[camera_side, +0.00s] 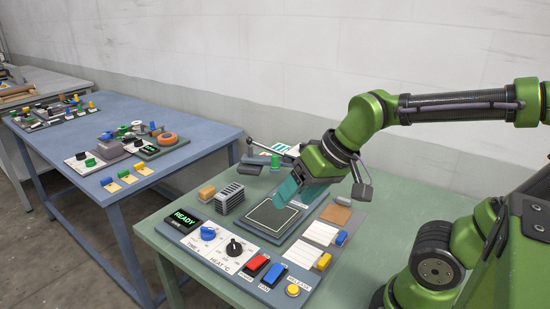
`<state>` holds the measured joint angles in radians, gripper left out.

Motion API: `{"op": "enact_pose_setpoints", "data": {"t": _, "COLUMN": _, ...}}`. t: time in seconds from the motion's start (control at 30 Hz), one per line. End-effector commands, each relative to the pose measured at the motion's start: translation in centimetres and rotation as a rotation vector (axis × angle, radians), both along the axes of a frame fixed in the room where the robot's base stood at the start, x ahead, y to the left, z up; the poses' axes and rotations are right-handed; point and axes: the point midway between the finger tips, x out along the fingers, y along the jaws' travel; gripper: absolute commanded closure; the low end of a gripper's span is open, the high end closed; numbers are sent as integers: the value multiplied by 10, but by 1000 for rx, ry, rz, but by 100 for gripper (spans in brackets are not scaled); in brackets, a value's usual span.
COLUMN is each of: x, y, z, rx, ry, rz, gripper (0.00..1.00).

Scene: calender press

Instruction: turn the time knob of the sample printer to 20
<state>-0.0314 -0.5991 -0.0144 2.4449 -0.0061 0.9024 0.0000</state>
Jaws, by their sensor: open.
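The sample printer's control panel (222,262) lies at the front left of the green table. Its blue time knob (207,233) sits above the label TIME on a white plate; the dial numbers are too small to read. A black heat knob (233,247) is just to its right. A dark display (183,219) on the left reads READY in green. My gripper (296,192) points down and left with teal fingers, above the square framed bed behind the panel. It is open, apart from the time knob, to its right and farther back. I see nothing between the fingers.
Red (255,266) and blue (274,273) rockers and a yellow button (293,290) stand right of the knobs. A grey slotted block (229,197) and a lever (268,154) stand behind. A blue table (190,128) with other devices is at the left.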

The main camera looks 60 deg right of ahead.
Motion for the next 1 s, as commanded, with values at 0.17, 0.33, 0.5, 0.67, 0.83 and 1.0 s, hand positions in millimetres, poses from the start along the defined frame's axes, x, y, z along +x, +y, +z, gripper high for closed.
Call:
{"op": "enact_pose_setpoints", "data": {"t": 0.17, "x": 58, "y": 2, "z": 2, "rx": 14, "ry": 139, "rz": -29, "gripper": 31}}
{"op": "enact_pose_setpoints", "data": {"t": 0.33, "x": 119, "y": 2, "z": -5, "rx": 29, "ry": 277, "rz": -128, "gripper": 31}}
{"op": "enact_pose_setpoints", "data": {"t": 0.5, "x": 179, "y": 3, "z": -24, "rx": 22, "ry": 410, "rz": -279, "gripper": 31}}
{"op": "enact_pose_setpoints", "data": {"t": 0.67, "x": 231, "y": 6, "z": -48, "rx": 3, "ry": 510, "rz": -467, "gripper": 31}}
{"op": "enact_pose_setpoints", "data": {"t": 0.83, "x": 264, "y": 10, "z": -54, "rx": 1, "ry": 553, "rz": -673, "gripper": 31}}
{"op": "enact_pose_setpoints", "data": {"t": 1.0, "x": 269, "y": 13, "z": -33, "rx": 49, "ry": 562, "rz": -830, "gripper": 31}}
